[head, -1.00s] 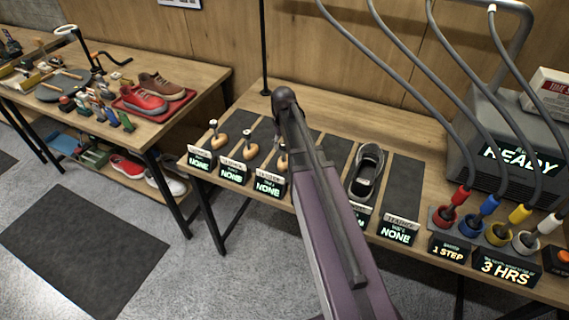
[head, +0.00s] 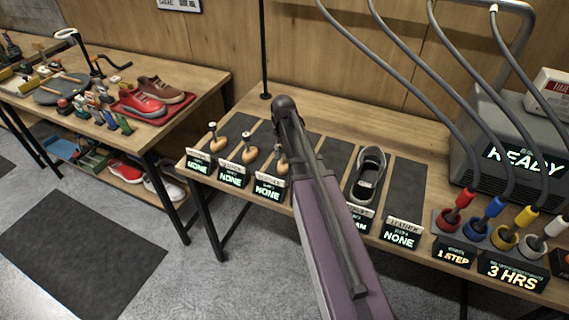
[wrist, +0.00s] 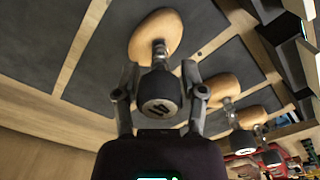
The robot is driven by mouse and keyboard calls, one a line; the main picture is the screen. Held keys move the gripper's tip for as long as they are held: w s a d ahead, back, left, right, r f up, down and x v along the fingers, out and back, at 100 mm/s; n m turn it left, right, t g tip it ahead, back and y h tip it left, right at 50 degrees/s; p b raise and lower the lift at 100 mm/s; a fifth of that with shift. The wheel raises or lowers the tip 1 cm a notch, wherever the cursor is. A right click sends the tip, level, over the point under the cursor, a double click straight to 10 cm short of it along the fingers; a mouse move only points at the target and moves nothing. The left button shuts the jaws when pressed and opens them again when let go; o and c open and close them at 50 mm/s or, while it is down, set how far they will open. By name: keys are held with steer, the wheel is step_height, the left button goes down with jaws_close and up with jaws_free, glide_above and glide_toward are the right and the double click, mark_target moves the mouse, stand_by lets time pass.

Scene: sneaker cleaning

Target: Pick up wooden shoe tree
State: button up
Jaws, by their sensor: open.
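Several wooden shoe trees with metal stems and dark knobs lie in dark bays on the bench. In the head view they are a left one (head: 217,143), a middle one (head: 250,166) and a third one (head: 281,168), partly hidden by my arm. In the wrist view, a wooden shoe tree (wrist: 148,34) is right ahead, its stem and numbered black knob between my fingers. My gripper (wrist: 159,75) is open, one finger on each side of the knob. Whether a finger touches it I cannot tell.
Two more shoe trees (wrist: 222,90) show right of my gripper in the wrist view. A dark sneaker (head: 368,176) stands in a bay right of my arm. Small signs line the bench's front edge. Colored nozzles (head: 489,209) and a grey machine (head: 510,150) are at the right.

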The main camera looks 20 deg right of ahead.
jaws_close()
step_height(320, 180, up, 10)
steer(key=p, duration=1)
stand_by(0.3)
stand_by(1.0)
